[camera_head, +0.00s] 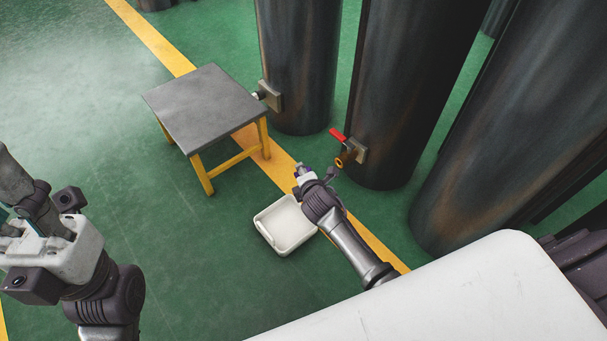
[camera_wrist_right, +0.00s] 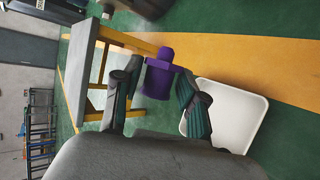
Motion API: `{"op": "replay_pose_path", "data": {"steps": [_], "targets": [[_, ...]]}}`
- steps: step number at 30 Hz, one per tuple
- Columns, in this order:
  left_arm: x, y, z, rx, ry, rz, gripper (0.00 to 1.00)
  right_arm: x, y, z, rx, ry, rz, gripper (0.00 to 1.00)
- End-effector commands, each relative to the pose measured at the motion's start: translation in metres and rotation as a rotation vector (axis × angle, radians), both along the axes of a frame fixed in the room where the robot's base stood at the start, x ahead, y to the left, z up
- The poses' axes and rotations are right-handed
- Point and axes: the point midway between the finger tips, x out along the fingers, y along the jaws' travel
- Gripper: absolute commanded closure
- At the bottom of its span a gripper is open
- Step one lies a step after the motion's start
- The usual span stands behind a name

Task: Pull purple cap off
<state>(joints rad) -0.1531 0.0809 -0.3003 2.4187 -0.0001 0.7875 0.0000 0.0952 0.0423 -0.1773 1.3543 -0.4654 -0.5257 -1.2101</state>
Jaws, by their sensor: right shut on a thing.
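The purple cap (camera_wrist_right: 158,80) is between the two fingers of my right gripper (camera_wrist_right: 160,76) in the right wrist view, and the gripper is shut on it. In the head view my right gripper (camera_head: 302,172) is above the floor, left of a brass outlet (camera_head: 345,159) with a red handle (camera_head: 338,135) on a dark cylinder (camera_head: 405,90). The cap and the outlet are apart, with a gap between them. My left gripper (camera_head: 22,195) is at the left edge of the head view, away from these things; its fingertips are partly cut off.
A white tray (camera_head: 268,243) lies on the green floor beside and below my right gripper. A grey-topped stool (camera_head: 203,105) with yellow legs stands behind it. Another cylinder (camera_head: 297,60) with a small fitting (camera_head: 271,96) is near the stool. Floor at the left is clear.

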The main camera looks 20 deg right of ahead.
Motion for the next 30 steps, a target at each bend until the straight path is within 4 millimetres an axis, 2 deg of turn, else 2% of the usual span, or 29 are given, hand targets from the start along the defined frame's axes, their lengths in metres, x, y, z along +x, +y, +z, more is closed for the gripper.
{"op": "replay_pose_path", "data": {"steps": [5, 21, 30], "targets": [[0.0, 0.0, 0.0, 0.0, 0.0, 0.0, 0.6, -0.001, 0.004, 0.0, 0.001, 0.0, 0.001, 0.82], [-0.001, 0.0, -0.002, -0.002, 0.01, -0.001, 0.6, -0.015, 0.044, 0.0, 0.001, 0.001, 0.0, 0.82], [0.0, 0.0, -0.002, -0.002, 0.011, 0.0, 0.6, -0.017, 0.047, 0.0, 0.0, 0.0, 0.0, 0.82]]}}
